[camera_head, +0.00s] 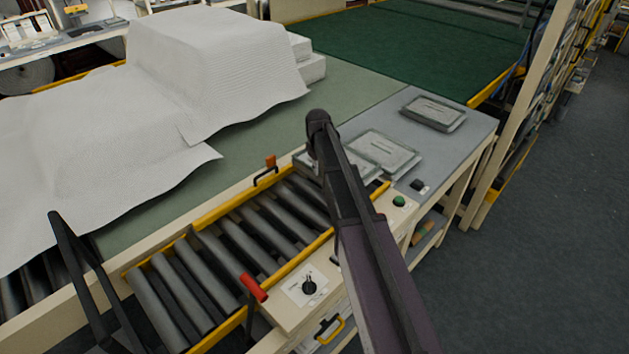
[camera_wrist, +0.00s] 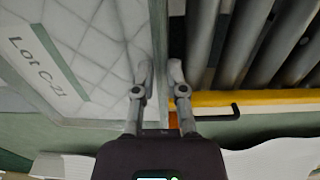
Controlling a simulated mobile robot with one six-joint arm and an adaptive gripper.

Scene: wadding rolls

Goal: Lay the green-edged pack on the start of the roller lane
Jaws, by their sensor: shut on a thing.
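My gripper (camera_wrist: 158,78) is shut on the edge of a pale quilted pack (camera_wrist: 95,55) in the wrist view. That pack has a label reading "Lot C-21" and a green stripe along the label. In the head view a pack (camera_head: 309,166) shows partly beside my arm at the far end of the roller lane (camera_head: 240,240); my arm hides the rest of it and my gripper. In the wrist view the lane's dark rollers (camera_wrist: 245,40) lie just right of the held pack. Whether the pack touches the table cannot be told.
Another pack (camera_head: 388,152) lies on the grey table right of my arm, and one more (camera_head: 433,110) lies near its far corner. A red-handled lever (camera_head: 253,287) and a black knob (camera_head: 309,287) stand at the lane's near side. White wadding (camera_head: 215,70) covers the left bench.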

